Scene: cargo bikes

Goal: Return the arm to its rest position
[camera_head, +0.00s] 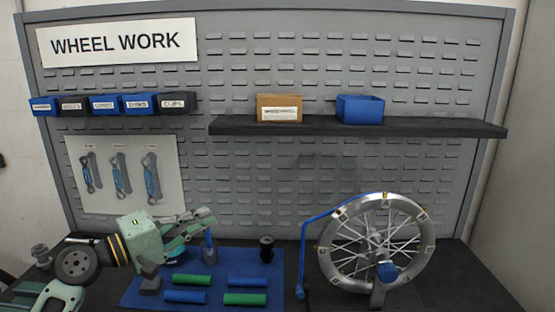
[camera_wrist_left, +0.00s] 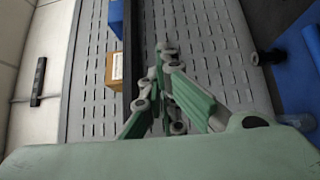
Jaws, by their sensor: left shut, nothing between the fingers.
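My left arm comes in from the lower left in the head view. Its green gripper (camera_head: 203,223) is above the left part of the blue mat (camera_head: 134,291), pointing right. In the left wrist view the gripper (camera_wrist_left: 165,58) has its fingers together with nothing between them. It touches no object that I can make out. My right gripper is in neither view.
Blue and green grips (camera_head: 191,280) and a black cylindrical part (camera_head: 266,249) are on the mat. A spoked wheel (camera_head: 335,251) stands to the right on the bench. A dark shelf (camera_head: 340,126) carries a cardboard box (camera_head: 279,108) and a blue bin (camera_head: 360,108).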

